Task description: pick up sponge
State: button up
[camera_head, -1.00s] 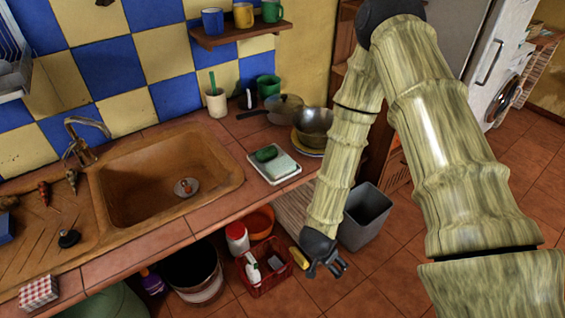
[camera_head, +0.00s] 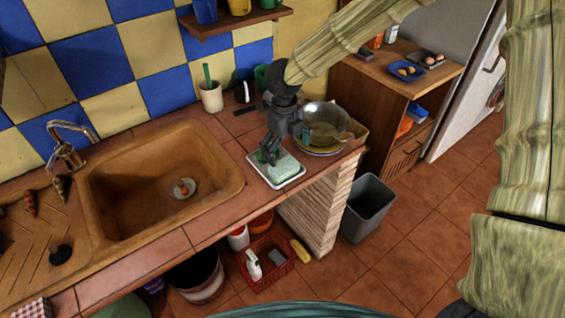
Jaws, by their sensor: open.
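A small white tray (camera_head: 292,180) lies on the tiled counter right of the sink. A pale green block (camera_head: 285,168), which looks like a sponge or soap, lies in it. A dark green item that showed in the tray earlier is now mostly or wholly behind my fingers; I cannot tell which of the two is the sponge. My gripper (camera_head: 268,157) is open and points down over the tray's back left part. Its fingertips are at or just above the tray's contents; I cannot tell whether they touch.
A metal bowl (camera_head: 325,118) stands right behind the tray, close to my gripper. The sink (camera_head: 135,200) is to the left. A white cup with a green handle (camera_head: 211,97) stands behind. A grey bin (camera_head: 367,210) and a red crate (camera_head: 268,275) are on the floor.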

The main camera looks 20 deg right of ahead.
aim_at(284, 165)
jog(key=shift+w+a+r, duration=0.2)
jog(key=shift+w+r, duration=0.05)
jog(key=shift+r, duration=0.3)
jog(key=shift+m, duration=0.3)
notch_tip(284, 165, down, 5)
jog(key=shift+w+d+f+p, duration=0.1)
jog(key=shift+d+p, duration=0.05)
jog(key=shift+p, duration=0.4)
jog(key=f+p, duration=0.1)
jog(key=f, duration=0.1)
jog(key=w+f, duration=0.1)
jog(key=f, duration=0.1)
jog(key=shift+p, duration=0.35)
jog(key=shift+f, duration=0.65)
jog(key=c, duration=0.8)
jog(key=shift+r, duration=0.15)
